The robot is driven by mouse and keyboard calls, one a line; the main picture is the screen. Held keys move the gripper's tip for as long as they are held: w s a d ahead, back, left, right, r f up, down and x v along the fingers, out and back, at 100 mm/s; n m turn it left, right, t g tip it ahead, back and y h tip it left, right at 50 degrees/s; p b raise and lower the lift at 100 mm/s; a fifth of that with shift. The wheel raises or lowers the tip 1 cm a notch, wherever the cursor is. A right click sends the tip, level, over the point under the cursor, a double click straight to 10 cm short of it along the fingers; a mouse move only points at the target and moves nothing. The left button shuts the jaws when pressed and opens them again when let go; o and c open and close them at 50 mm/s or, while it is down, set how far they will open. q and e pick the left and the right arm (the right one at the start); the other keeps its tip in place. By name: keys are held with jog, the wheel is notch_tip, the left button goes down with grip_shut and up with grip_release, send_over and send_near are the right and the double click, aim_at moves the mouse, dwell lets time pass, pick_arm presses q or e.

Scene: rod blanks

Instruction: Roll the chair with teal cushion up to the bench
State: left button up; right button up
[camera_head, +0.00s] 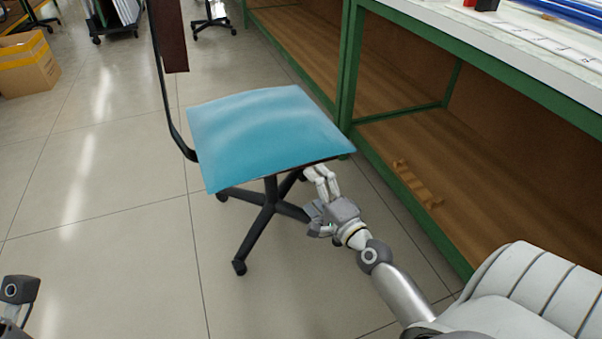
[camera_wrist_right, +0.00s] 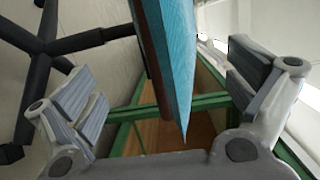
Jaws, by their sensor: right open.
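The chair with the teal cushion (camera_head: 265,130) stands upright beside the bench (camera_head: 350,70), its near right seat corner close to the bench's green frame. Its dark backrest (camera_head: 168,35) is at the far left side, and its black wheeled base (camera_head: 268,205) is on the floor. My right gripper (camera_head: 318,198) is open at the near right edge of the seat. In the right wrist view, the cushion edge (camera_wrist_right: 178,60) appears between the spread fingers, with no clear contact on either. Part of my left gripper (camera_head: 18,290) shows at the lower left, its fingers mostly out of frame.
The bench has a wooden lower shelf with a small wooden piece (camera_head: 417,184) on it. A cardboard box (camera_head: 28,65) and a wheeled rack (camera_head: 112,18) stand at the far left. The tiled floor left of the chair is clear.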

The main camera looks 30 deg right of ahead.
aim_at(296, 170)
jog(key=w+b, duration=0.1)
jog(key=w, duration=0.7)
jog(key=shift+w+d, duration=0.15)
jog(key=shift+w, duration=0.2)
jog(key=shift+f, duration=0.1)
jog(key=c, duration=2.2)
